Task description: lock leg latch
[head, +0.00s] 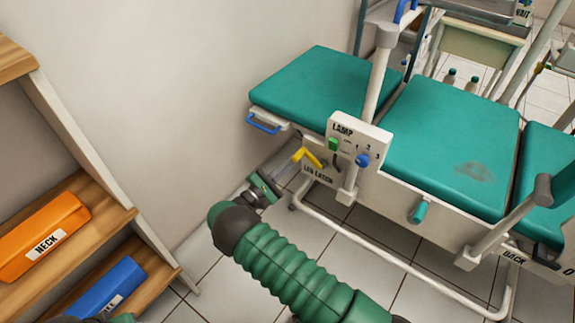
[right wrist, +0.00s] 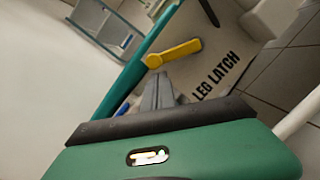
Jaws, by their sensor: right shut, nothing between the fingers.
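The yellow leg latch lever (head: 308,157) is on a white panel marked LEG LATCH (head: 317,171), on the side of the teal dental chair (head: 325,85). In the right wrist view the lever (right wrist: 174,53) lies slanted, its left end just beyond my fingertips, with the LEG LATCH panel (right wrist: 212,72) behind. My right gripper (head: 283,173) is shut and empty, just below and left of the lever. In the right wrist view its fingers (right wrist: 157,80) point at the lever's left end; I cannot tell whether they touch. My left gripper is not clearly visible.
A LAMP panel (head: 357,138) with green and blue controls sits above the latch. A blue handle (head: 263,123) juts from the leg section. A white floor frame (head: 405,262) runs below. Shelves at left hold an orange NECK box (head: 42,235) and a blue box (head: 108,287).

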